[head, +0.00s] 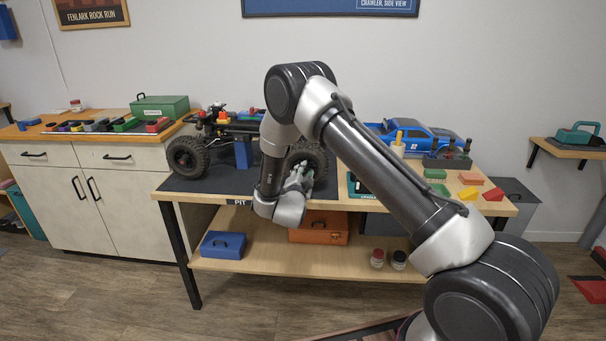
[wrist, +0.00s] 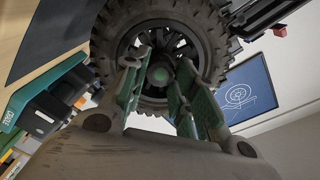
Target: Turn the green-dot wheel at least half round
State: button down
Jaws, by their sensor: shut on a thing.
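The green-dot wheel (head: 310,150) is a black knobbly tyre on the right end of the bare crawler chassis (head: 232,127). The other near wheel (head: 187,157) is at the left end.
The chassis rests on a blue stand (head: 243,154) over a dark mat (head: 215,184) marked PIT. A blue truck shell (head: 428,138), a driver rack (head: 447,162) and coloured blocks (head: 472,179) stand to the right. A teal-edged tray (wrist: 22,103) is left in the wrist view.

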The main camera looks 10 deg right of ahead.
jog(key=shift+f+m, duration=0.1)
jog(key=shift+m, duration=3.5)
jog(key=c, duration=1.1)
grip_release()
jog(key=shift+c, duration=0.2)
jog(key=v, duration=1.2)
